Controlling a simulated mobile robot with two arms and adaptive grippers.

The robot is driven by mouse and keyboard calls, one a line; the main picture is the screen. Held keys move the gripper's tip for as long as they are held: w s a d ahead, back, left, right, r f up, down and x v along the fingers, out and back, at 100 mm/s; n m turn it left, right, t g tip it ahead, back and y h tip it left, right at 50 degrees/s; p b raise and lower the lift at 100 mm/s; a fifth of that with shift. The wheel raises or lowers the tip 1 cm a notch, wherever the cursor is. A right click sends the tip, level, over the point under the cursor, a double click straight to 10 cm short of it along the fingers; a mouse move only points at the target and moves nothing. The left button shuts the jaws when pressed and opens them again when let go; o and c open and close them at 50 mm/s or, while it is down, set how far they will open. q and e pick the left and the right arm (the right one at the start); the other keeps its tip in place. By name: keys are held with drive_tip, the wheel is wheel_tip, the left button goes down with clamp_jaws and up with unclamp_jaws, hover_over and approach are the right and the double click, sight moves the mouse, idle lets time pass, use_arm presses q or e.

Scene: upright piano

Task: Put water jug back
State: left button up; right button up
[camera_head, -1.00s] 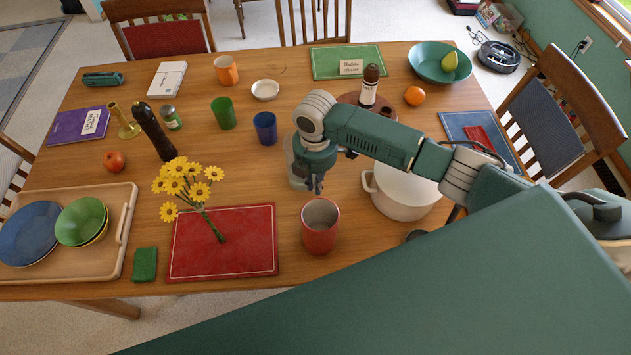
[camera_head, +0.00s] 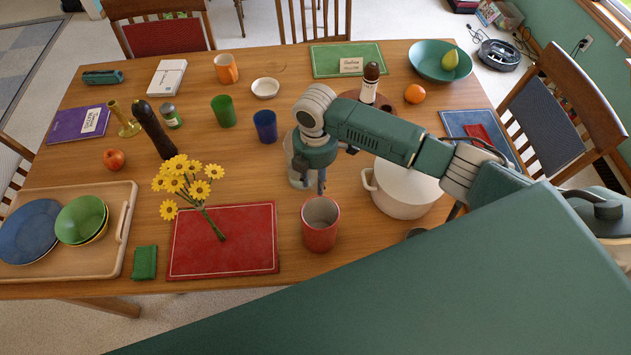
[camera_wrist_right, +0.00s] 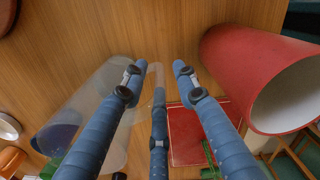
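The clear water jug (camera_head: 298,172) stands on the table (camera_head: 90,180), partly hidden behind my right gripper (camera_head: 321,185) in the head view. In the right wrist view the transparent jug (camera_wrist_right: 112,78) lies left of centre, and one finger overlaps it. The three blue fingers of my right gripper (camera_wrist_right: 160,72) are spread apart with a gap between their tips. They are close to the jug's right side, where its handle seems to be. Whether they touch it I cannot tell. My left gripper is not in view.
A red cup (camera_head: 320,232) stands close in front of my right gripper, and a white pot (camera_head: 405,192) is to its right. A blue cup (camera_head: 265,127) is behind left. Yellow flowers lie over a red placemat (camera_head: 250,245). A faint ring mark (camera_head: 271,66) shows on the table's far side.

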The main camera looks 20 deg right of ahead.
wheel_tip(320, 180, up, 11)
drive_tip(key=shift+b, duration=0.8)
